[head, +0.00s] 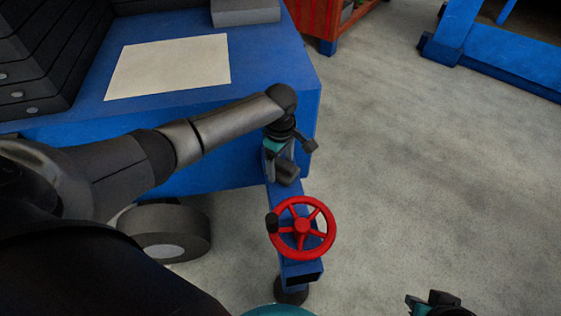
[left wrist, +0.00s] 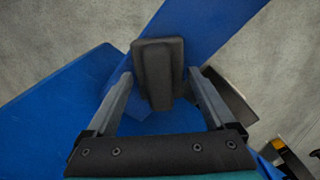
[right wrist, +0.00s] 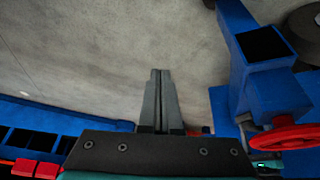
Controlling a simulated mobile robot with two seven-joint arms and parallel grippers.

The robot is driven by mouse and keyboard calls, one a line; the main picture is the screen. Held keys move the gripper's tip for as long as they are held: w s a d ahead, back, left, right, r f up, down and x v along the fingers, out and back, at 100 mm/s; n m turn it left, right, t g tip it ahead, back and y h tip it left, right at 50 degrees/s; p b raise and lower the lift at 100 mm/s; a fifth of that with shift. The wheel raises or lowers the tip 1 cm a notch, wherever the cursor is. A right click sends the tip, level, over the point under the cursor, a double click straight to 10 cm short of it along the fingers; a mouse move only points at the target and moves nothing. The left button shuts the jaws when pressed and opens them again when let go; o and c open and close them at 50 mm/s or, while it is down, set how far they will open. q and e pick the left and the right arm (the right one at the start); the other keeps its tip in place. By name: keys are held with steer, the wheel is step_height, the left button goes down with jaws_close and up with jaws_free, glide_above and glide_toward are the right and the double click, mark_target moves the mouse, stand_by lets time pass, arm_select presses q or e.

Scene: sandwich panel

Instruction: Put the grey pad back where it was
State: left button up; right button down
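A dark grey pad (left wrist: 158,62) stands out from a blue beam in the left wrist view. It also shows in the head view (head: 287,173), just below my left gripper (head: 281,158). My left gripper is open, with one finger on each side of the pad and a narrow gap visible on both sides. Whether the pad rests on the beam or is fixed to it cannot be told. My right gripper (right wrist: 161,72) is shut and empty over bare floor; part of it shows at the bottom right of the head view.
A red handwheel (head: 302,228) with a dark knob sits on the blue beam in front of the pad. A blue table (head: 278,66) carries a pale sheet (head: 168,66) and a grey block (head: 245,12).

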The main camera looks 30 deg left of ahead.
mark_target(280, 161)
arm_select(q)
steer(key=shift+o, duration=0.6)
steer(key=shift+r, duration=0.45)
step_height(280, 161, up, 5)
steer(key=p, duration=0.3)
step_height(280, 161, up, 5)
steer(key=p, duration=0.3)
steer(key=shift+r+p, duration=0.35)
steer(key=shift+r, duration=0.4)
arm_select(e)
steer(key=s+f+g, duration=0.2)
steer(key=s+f, duration=0.1)
steer(key=f, duration=1)
steer(key=shift+s+d+f, duration=0.2)
steer(key=shift+s+d, duration=0.15)
steer(key=shift+s, duration=0.05)
